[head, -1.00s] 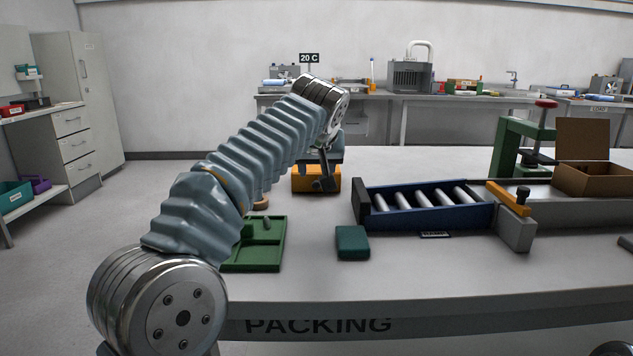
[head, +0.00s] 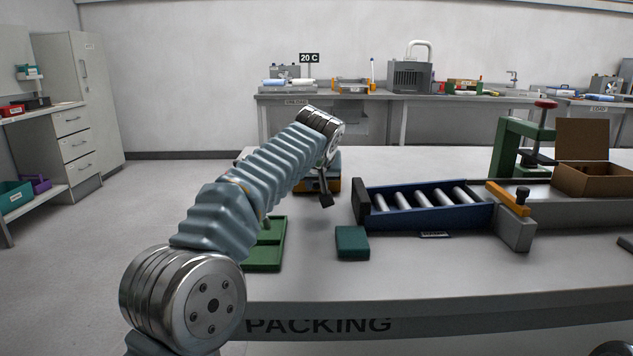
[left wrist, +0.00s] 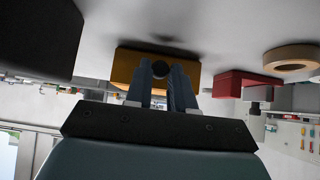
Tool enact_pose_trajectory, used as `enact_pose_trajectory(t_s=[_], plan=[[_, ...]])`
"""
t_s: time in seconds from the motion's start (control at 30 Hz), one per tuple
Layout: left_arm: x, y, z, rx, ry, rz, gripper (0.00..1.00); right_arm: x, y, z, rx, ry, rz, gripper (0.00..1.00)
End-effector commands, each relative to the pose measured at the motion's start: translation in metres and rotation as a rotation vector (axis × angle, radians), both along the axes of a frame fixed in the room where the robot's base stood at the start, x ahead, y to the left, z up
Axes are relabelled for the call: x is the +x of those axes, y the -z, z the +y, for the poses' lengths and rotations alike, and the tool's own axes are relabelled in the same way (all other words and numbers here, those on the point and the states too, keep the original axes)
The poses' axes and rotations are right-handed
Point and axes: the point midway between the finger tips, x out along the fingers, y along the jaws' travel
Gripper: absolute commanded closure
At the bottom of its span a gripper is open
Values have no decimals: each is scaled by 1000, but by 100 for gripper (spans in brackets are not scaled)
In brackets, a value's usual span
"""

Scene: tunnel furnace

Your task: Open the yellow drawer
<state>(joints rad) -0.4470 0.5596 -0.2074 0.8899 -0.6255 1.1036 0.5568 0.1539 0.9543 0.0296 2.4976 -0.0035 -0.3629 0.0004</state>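The yellow drawer (head: 334,185) is the front of a small box with a grey-blue top on the packing table, largely hidden by my left arm in the head view. In the left wrist view the yellow front (left wrist: 128,68) shows with a dark round knob (left wrist: 160,69). My left gripper (head: 325,199) is in front of the drawer, low over the table. In the left wrist view its two fingers (left wrist: 161,76) stand apart, with the knob seen between their tips; whether they touch it I cannot tell.
A green tray (head: 275,252), partly behind my arm, and a teal block (head: 352,243) lie nearer on the table. A blue roller conveyor (head: 425,218) is to the right. The left wrist view shows a red block (left wrist: 236,84) and a tan ring (left wrist: 292,58) beside the drawer.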

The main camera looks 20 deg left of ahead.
Motion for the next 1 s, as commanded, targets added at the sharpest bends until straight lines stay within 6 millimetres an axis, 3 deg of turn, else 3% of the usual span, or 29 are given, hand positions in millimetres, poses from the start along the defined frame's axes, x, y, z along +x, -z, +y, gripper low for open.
enact_pose_trajectory(t_s=[0.07, 0.37, 0.7, 1.0], plan=[[0, 0, 0, 0, 0, 0, 100, 0, 0, 0, 0, 0, 0, 57], [-2, 1, -1, 0, 0, 0, 100, 0, 3, 0, 0, 0, 0, 57], [-61, 4, -18, -1, 4, -3, 100, 4, 51, -10, -16, 19, -6, 57], [-71, -1, -20, 0, 0, -1, 100, 5, 51, -12, -20, 23, -10, 57]])
